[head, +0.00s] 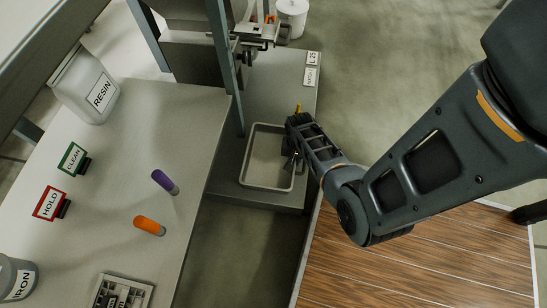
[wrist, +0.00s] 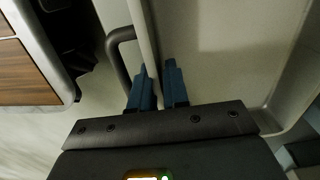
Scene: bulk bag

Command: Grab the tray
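The tray (head: 246,157) is a shallow, light grey rectangular pan. It rests on a low grey platform in the head view. My gripper (head: 291,158) is at its right side, low over the rim. In the wrist view, my blue fingers (wrist: 158,86) are close together with the tray's thin wall (wrist: 146,32) between them, so my gripper looks shut on the tray's rim. A dark bent handle (wrist: 116,52) is beside the left finger, outside the wall. The tray's pale inner floor fills the right of that view. The arm hides part of the right rim in the head view.
The platform (head: 270,95) carries a post and machine behind the tray. At left, a table (head: 125,185) holds a resin jug (head: 85,82), CLEAN and HOLD signs, and purple and orange cylinders. A wooden deck (head: 420,260) lies at lower right. Open floor is beyond the platform.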

